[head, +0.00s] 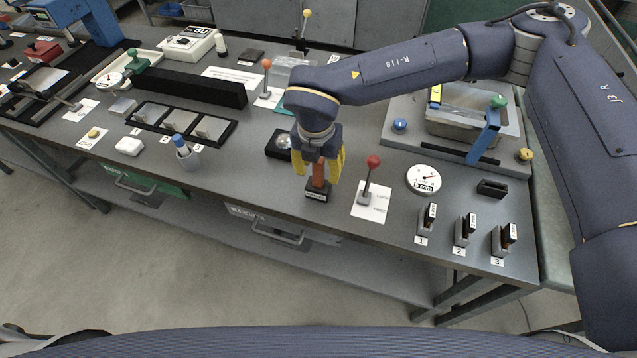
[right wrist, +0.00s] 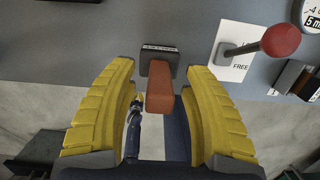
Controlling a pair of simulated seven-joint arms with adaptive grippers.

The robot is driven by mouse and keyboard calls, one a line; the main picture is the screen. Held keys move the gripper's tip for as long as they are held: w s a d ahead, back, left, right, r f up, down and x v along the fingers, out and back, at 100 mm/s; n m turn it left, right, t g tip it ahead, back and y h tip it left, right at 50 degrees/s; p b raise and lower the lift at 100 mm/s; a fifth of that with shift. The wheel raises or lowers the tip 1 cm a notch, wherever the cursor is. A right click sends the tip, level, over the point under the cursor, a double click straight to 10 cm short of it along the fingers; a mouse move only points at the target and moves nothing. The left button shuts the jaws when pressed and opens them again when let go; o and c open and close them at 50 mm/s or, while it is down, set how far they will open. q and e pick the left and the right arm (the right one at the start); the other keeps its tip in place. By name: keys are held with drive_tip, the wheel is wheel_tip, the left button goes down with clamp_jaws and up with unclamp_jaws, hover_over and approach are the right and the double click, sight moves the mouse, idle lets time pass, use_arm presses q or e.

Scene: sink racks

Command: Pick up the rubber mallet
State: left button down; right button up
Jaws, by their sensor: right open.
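The rubber mallet stands upright on its black head (head: 319,190) on the grey workbench, with its brown-orange handle (head: 318,173) pointing up. In the right wrist view the head (right wrist: 160,56) lies just beyond the fingertips and the handle (right wrist: 160,104) comes back between the fingers. My right gripper (head: 320,170) is open above the bench, its two yellow fingers on either side of the handle. In the right wrist view (right wrist: 160,72) a gap shows between each finger and the handle. My left gripper is not in view.
A red-knobbed lever (head: 369,176) on a white card stands close right of the mallet. A round dial (head: 423,179) and several small numbered blocks (head: 464,230) are farther right. A black box (head: 279,146) sits just behind left. The bench's front edge is near.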

drive_tip(key=shift+w+f, duration=0.1)
drive_tip(key=shift+f, duration=0.7)
clamp_jaws()
